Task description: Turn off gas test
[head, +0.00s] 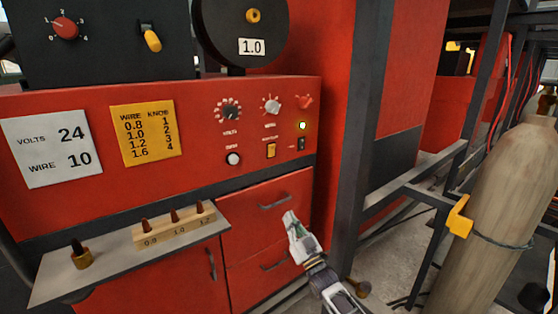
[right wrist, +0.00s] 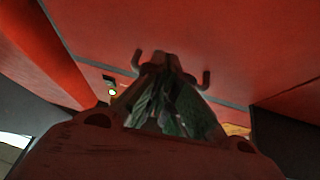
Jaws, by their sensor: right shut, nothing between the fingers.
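The red machine's control panel (head: 255,120) shows in the head view. The small switch labels are hard to read, so I cannot tell which control is the gas test. My right gripper (head: 289,217) is shut and empty, below the panel in front of the red drawers. In the right wrist view its fingertips (right wrist: 167,65) point at a red face, with the lit lamp (right wrist: 112,92) at left. My left gripper is out of view.
Drawers with dark handles (head: 275,202) lie under the panel. A grey shelf (head: 110,262) holds a wooden block (head: 172,227) with several tips. A dark steel post (head: 358,130) stands just right of the machine, with a gas cylinder (head: 505,190) farther right.

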